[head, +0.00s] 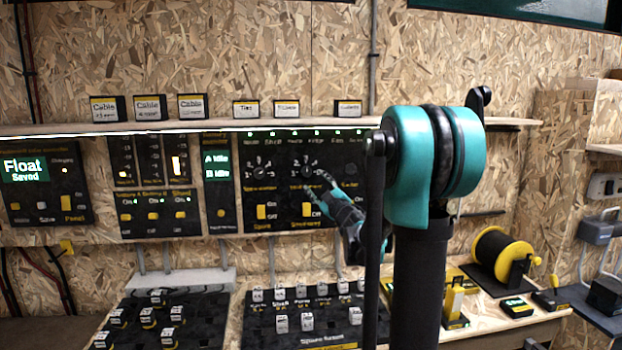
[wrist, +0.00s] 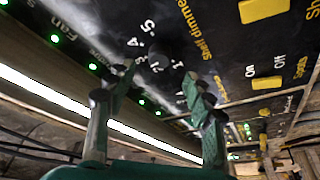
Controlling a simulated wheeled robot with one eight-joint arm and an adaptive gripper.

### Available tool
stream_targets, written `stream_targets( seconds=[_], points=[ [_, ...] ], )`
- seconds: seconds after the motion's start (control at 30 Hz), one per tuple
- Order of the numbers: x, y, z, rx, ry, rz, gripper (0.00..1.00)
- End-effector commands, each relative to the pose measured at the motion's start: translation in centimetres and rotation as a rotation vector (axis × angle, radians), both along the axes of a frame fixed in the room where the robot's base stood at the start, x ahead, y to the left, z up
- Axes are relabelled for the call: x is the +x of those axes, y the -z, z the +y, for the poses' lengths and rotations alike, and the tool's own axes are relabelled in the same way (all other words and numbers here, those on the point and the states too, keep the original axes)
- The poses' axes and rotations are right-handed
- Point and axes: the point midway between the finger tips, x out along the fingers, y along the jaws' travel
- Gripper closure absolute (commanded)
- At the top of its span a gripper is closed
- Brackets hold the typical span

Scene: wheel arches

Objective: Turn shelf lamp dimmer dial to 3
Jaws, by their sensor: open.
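The shelf dimmer dial (wrist: 160,58) is a dark round knob on a black panel, with white numbers around it and the yellow label "Shelf dimmer" beside it. In the head view the dial (head: 307,171) sits on the wall panel just left of my gripper (head: 326,187). In the wrist view my gripper (wrist: 160,77) is open, its two teal fingers apart with the tips on either side of the knob's near edge. I cannot tell whether they touch it. The knob's pointer is too dark to read. My arm hides the panel's right side.
Another dial (head: 259,171) is left of this one. Yellow switches (head: 308,210) sit below. A lit strip and shelf (head: 220,127) run above, with small labelled boxes on it. A workbench with button boards (head: 300,318) lies underneath. A yellow reel (head: 502,255) stands at right.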

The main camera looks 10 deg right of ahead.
Motion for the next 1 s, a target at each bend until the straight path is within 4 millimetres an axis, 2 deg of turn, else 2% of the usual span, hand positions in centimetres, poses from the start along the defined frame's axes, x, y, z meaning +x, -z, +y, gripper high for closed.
stream_targets(
  seconds=[0.1, 0.3, 0.77, 0.87, 1.0],
  points=[
    [-2.1, 0.6, -0.7, 0.000, 0.001, -0.001, 0.47],
    [-4.1, 1.1, -1.3, 0.000, 0.001, 0.000, 0.47],
    [-4.7, 1.3, -1.6, 0.007, 0.009, 0.004, 0.47],
    [-5.1, 1.6, -2.6, 0.042, 0.062, 0.029, 0.47],
    [-6.8, 3.5, -5.7, 0.154, 0.223, 0.132, 0.47]
  ],
)
